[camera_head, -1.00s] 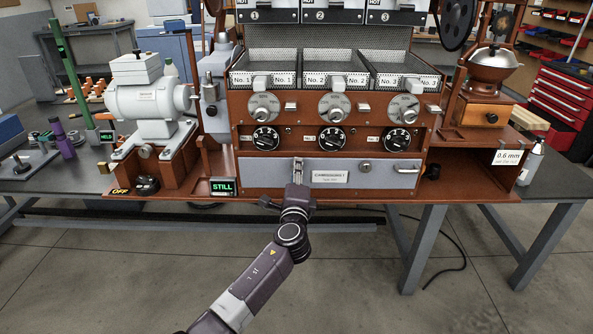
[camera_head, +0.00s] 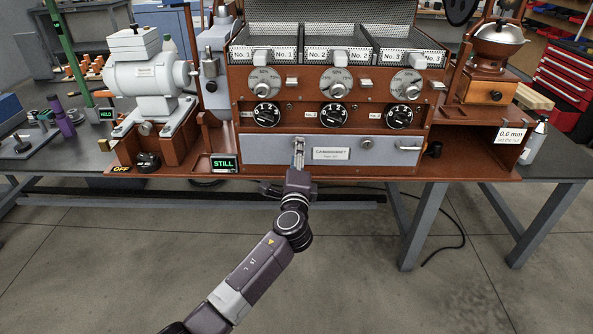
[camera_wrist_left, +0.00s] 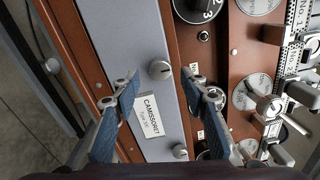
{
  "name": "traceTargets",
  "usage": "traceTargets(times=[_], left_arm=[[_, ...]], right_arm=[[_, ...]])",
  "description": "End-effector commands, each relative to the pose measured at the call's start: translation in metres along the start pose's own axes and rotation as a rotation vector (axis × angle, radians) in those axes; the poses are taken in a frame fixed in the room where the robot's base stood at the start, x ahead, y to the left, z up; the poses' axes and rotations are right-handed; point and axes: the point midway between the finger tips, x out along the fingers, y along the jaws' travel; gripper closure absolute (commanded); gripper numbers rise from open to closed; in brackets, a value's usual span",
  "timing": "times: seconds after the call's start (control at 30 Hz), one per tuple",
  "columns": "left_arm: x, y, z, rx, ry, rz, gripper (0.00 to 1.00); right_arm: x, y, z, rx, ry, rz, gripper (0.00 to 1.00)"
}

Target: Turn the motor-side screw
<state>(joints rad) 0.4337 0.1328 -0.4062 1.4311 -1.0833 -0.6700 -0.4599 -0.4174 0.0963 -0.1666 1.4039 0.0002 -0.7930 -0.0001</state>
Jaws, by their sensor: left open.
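The grey front panel (camera_head: 260,162) carries a name label (camera_head: 332,154) with a round screw on either side. The motor-side screw (camera_wrist_left: 159,70) is a small silver knob in the left wrist view; in the head view my gripper covers its place. My left gripper (camera_head: 298,147) is in front of the panel's left half. It is open, its fingertips (camera_wrist_left: 160,80) on either side of the motor-side screw in the picture; I cannot tell how far they stand off the panel. The other screw (camera_head: 364,145) is right of the label. My right gripper is not in view.
A white motor (camera_head: 145,80) stands left of the panel, with a black knob (camera_head: 147,161) and a STILL display (camera_head: 224,164) lower down. Three dials (camera_head: 333,115) are above the panel. A handle (camera_head: 408,147) is at its right end. Floor in front is clear.

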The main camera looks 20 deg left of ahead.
Motion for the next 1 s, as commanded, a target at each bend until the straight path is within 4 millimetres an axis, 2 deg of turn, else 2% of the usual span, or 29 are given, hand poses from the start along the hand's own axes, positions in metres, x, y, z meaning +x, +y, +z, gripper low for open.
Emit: traceTargets(times=[0.2, 0.4, 0.6, 1.0], left_arm=[[-0.045, 0.002, 0.000, -0.001, 0.002, 0.002, 0.60], [-0.075, 0.001, -0.001, 0.001, 0.002, 0.002, 0.60], [-0.086, 0.001, 0.000, 0.001, 0.001, 0.002, 0.60], [-0.087, 0.001, 0.000, 0.000, 0.000, 0.002, 0.60]], right_arm=[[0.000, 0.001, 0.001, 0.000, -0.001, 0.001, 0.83], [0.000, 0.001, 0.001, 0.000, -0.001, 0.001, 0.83], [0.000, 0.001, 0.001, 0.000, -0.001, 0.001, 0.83], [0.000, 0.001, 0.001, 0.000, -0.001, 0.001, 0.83]])
